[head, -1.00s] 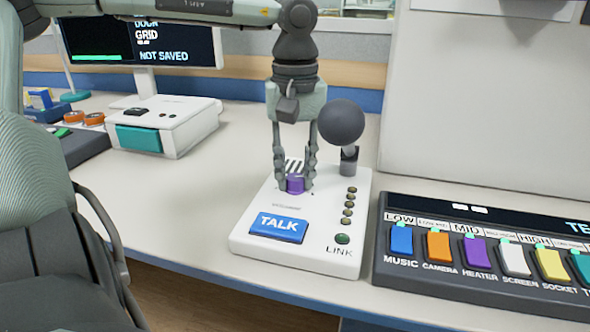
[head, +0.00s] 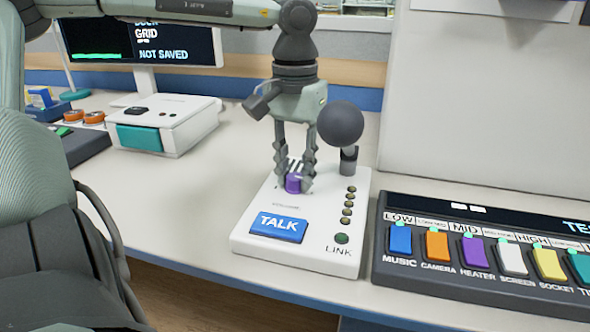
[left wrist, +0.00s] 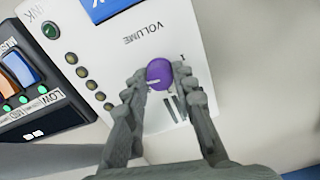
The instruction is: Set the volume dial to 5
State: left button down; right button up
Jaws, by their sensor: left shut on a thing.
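The volume dial (head: 294,183) is a purple knob on the white intercom box (head: 255,205), near its back left part. The left wrist view shows the purple dial (left wrist: 160,74) with a pale pointer mark on its lower left side and the word VOLUME beside it. My left gripper (head: 294,186) reaches down from above and is shut on the dial, one finger on each side. The wrist view shows the same gripper (left wrist: 158,84) around it. The numbers round the dial are too small or hidden to read. My right gripper is not in view.
The box also carries a blue TALK button (head: 279,227), a green LINK button (head: 342,238), small lamps and a microphone with a dark ball (head: 340,124) close beside my gripper. A switch panel (head: 480,260) stands to the right. Clear desk lies left of the box.

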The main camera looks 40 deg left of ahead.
aim_at(295, 176)
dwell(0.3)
pick_arm(q)
jog(key=c, duration=1.2)
grip_release()
notch_tip(295, 176, up, 12)
